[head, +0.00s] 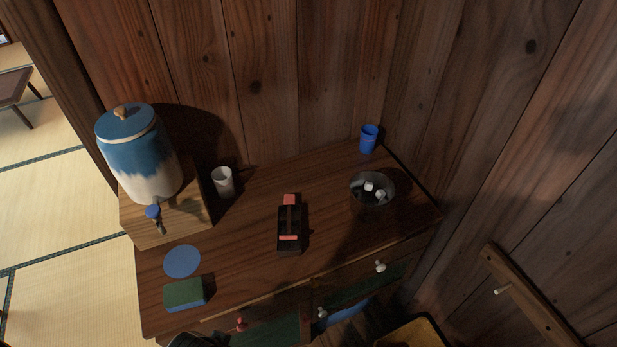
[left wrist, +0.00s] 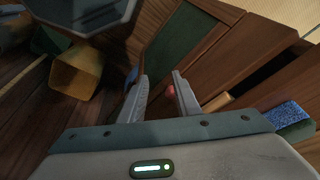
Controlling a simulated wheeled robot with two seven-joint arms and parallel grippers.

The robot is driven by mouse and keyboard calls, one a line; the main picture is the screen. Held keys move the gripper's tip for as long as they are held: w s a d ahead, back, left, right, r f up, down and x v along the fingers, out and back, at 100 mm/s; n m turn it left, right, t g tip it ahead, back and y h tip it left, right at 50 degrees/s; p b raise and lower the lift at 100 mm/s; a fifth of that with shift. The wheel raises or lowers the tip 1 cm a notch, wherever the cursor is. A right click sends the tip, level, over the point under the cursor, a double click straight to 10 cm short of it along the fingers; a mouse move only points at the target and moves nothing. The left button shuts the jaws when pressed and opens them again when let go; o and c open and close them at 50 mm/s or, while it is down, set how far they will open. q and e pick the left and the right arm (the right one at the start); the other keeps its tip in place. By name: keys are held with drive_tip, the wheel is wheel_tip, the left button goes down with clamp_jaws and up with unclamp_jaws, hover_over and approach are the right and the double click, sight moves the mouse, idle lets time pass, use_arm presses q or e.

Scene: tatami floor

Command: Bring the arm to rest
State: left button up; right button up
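My left gripper (left wrist: 160,75) shows in the left wrist view with its two fingers apart and nothing held between them. A red knob (left wrist: 169,92) on the cabinet front shows in the gap, close to the right-hand finger; I cannot tell whether they touch. In the head view the same red knob (head: 241,324) is at the lower edge of the cabinet. A dark shape at the bottom edge there may be part of my left arm; its fingers are not clear in that view. My right gripper is in neither view.
The wooden cabinet top (head: 240,245) holds a blue-and-white dispenser (head: 143,160), a white cup (head: 223,182), a blue cup (head: 369,138), a bowl (head: 373,203) with white cubes, a black-and-red block (head: 290,222), a blue disc (head: 182,261) and a sponge (head: 184,294). A yellow bin (head: 415,335) stands below.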

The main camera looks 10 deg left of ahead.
use_arm(q)
drive_tip(key=s+f+g, duration=0.1)
drive_tip(key=s+f, duration=0.1)
drive_tip(key=f, duration=1.2)
drive_tip(key=s+f, duration=0.3)
drive_tip(key=f, duration=1.1)
drive_tip(key=s+a+f+g+b, duration=0.1)
drive_tip(key=s+a+f, duration=0.2)
drive_tip(key=s+f, duration=1)
drive_tip(key=s, duration=0.2)
drive_tip(key=shift+s+f, duration=0.25)
drive_tip(key=shift+s, duration=0.1)
